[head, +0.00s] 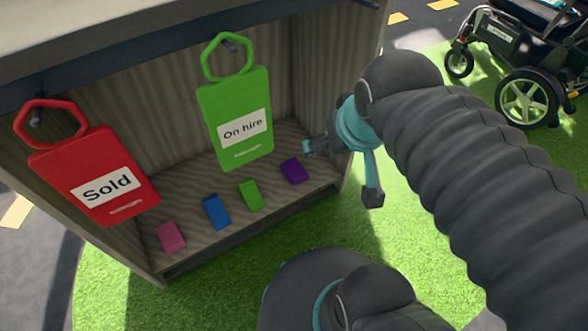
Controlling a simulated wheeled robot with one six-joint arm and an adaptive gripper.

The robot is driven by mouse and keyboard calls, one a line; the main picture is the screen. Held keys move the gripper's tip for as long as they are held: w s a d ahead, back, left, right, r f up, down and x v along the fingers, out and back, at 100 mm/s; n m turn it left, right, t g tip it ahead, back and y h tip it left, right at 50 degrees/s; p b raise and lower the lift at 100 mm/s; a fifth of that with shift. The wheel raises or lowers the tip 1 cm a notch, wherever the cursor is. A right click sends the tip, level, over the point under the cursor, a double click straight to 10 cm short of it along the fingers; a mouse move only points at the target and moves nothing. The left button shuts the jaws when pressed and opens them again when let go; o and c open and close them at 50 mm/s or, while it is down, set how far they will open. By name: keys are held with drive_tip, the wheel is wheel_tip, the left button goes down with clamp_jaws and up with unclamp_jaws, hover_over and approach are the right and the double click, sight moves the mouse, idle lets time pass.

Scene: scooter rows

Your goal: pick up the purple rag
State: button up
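The purple rag (293,171) lies as a small folded block on the shelf floor of the cabinet, at the right end of a row of coloured blocks. My gripper (341,172) is at the right side of the cabinet opening, its two fingers spread wide. One fingertip points left and appears just above and right of the purple rag; the other points down near the cabinet's right edge. The gripper looks empty and apart from the rag, though the exact gap in depth is hard to tell.
Green (251,195), blue (216,212) and pink (171,237) folded pieces lie left of the rag. A green "On hire" tag (236,100) and a red "Sold" tag (95,178) hang in front. A mobility scooter (525,60) stands at upper right on grass.

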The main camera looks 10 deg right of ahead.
drive_tip(key=shift+o, duration=0.5)
drive_tip(key=n+g+b, duration=0.3)
drive_tip(key=g+b, duration=0.1)
drive_tip(key=g, duration=0.3)
approach(294, 168)
drive_tip(key=shift+n, duration=0.3)
drive_tip(key=f, duration=0.6)
drive_tip(key=s+f, duration=0.1)
drive_tip(key=f, duration=0.2)
drive_tip(key=shift+f+b, duration=0.25)
drive_tip(key=shift+b, duration=0.1)
drive_tip(key=c, duration=1.2)
wheel_tip(294, 168, up, 10)
drive_tip(key=shift+r+p, duration=0.1)
drive_tip(key=shift+p, duration=0.35)
